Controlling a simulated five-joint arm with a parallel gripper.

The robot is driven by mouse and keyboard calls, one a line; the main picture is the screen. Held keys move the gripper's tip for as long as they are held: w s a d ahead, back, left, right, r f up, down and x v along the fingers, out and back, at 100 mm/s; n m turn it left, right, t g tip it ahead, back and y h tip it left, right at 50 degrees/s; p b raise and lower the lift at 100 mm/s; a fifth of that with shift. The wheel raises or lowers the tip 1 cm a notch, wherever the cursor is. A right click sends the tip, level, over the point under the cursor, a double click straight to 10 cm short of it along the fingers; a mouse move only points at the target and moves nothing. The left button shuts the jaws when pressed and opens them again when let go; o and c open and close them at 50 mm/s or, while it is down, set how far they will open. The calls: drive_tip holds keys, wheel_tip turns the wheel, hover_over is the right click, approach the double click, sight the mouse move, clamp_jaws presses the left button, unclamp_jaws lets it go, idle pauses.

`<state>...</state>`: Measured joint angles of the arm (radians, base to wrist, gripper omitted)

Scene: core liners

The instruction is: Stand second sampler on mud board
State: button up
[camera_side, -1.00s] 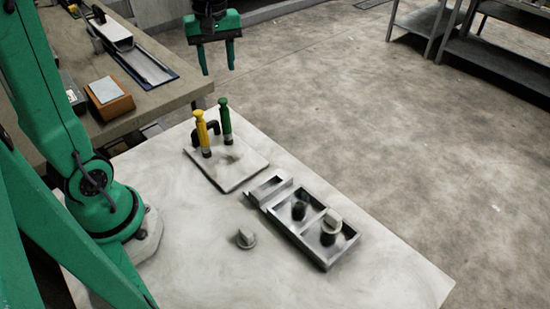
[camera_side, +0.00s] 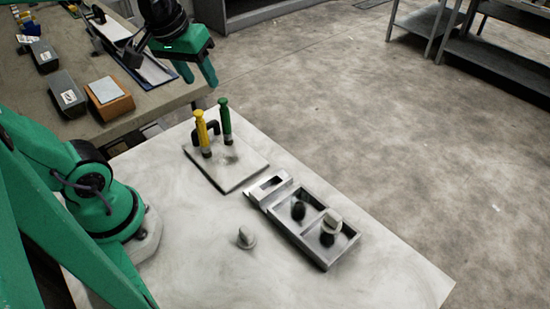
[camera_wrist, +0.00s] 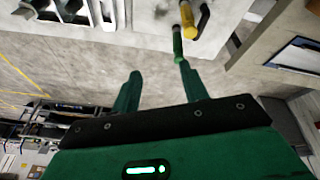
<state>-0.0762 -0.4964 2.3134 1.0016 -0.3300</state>
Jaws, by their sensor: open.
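The yellow sampler (camera_side: 202,130) and the green sampler (camera_side: 225,122) stand upright side by side on the pale mud board (camera_side: 232,180) in the side view. My gripper (camera_side: 198,78) is open and empty, above and behind the samplers, apart from both. In the wrist view my gripper (camera_wrist: 160,72) shows both fingers spread. There the green sampler (camera_wrist: 178,45) appears just beyond the right fingertip, with the yellow sampler (camera_wrist: 200,22) beside it.
A grey tray (camera_side: 325,266) with two compartments holds dark pieces and a cream-coloured piece (camera_side: 332,220). A slotted block (camera_side: 270,188) adjoins it. A small grey knob-like piece (camera_side: 246,238) lies on the white table. A side bench (camera_side: 75,130) carries boxes. The table's front is clear.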

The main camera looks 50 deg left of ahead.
drive_tip(key=s+m, duration=0.1)
drive_tip(key=s+d+m+t, duration=0.1)
drive_tip(key=m, duration=0.1)
drive_tip(key=s+d+f+m+t, duration=0.1)
drive_tip(key=s, duration=0.1)
drive_tip(key=shift+m, duration=0.3)
